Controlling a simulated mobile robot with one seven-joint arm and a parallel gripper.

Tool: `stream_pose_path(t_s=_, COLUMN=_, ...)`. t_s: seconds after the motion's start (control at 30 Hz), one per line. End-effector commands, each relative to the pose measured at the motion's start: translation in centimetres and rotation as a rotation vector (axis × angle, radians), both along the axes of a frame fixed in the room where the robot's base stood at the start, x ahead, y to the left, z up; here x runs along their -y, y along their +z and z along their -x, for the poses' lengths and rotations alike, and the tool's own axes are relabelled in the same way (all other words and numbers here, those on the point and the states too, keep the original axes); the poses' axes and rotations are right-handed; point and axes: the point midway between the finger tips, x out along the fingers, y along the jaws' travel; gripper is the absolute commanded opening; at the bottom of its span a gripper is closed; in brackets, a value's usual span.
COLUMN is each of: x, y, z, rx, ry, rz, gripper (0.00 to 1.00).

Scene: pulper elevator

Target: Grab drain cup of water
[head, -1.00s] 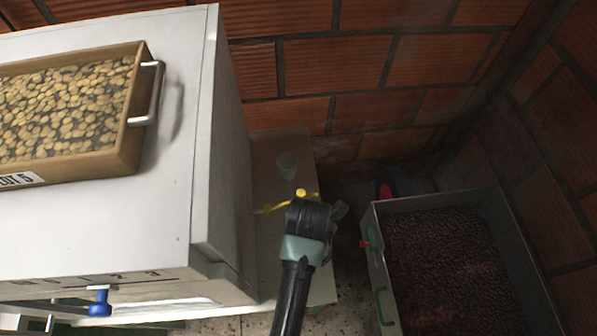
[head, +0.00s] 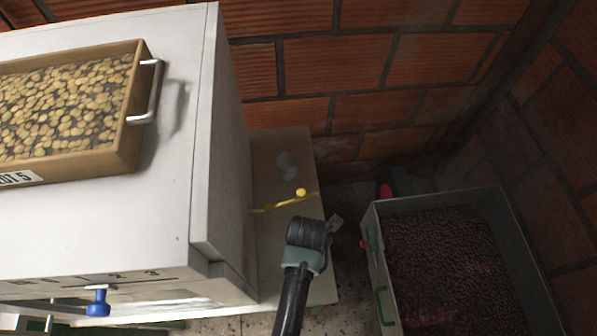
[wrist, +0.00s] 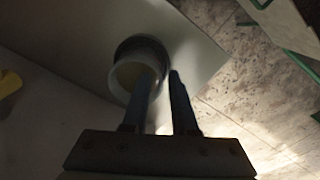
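A round pale cup (wrist: 134,76) shows in the wrist view on a grey shelf (wrist: 70,28), with its open mouth towards the camera. My gripper (wrist: 160,78) is open, its two dark fingers apart. The left finger overlaps the cup's mouth and the right finger lies to the right of the rim. I cannot tell whether either touches it. In the head view a faint translucent cup (head: 287,163) stands on the grey shelf (head: 268,150), beyond a yellow valve (head: 301,192). My gripper (head: 335,222) is partly hidden there behind my wrist.
A large white cabinet (head: 100,215) stands left, bearing a wooden tray of beans (head: 135,155). A grey bin of dark cherries (head: 372,255) stands on the right. A brick wall (head: 330,60) closes the back. Speckled floor (wrist: 225,75) lies beside the shelf.

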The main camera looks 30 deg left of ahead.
Motion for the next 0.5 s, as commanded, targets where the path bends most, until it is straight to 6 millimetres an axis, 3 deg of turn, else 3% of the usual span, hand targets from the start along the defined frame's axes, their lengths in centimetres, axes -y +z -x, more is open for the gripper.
stream_pose_path(t_s=0.03, x=0.0, y=0.01, z=0.0, rx=0.0, ry=0.0, rz=0.0, gripper=0.15)
stream_pose_path(t_s=0.13, x=0.0, y=0.02, z=0.01, rx=0.0, ry=0.0, rz=0.0, gripper=0.0)
stream_pose_path(t_s=0.5, x=0.0, y=0.02, z=0.02, rx=0.0, ry=0.0, rz=0.0, gripper=0.0)
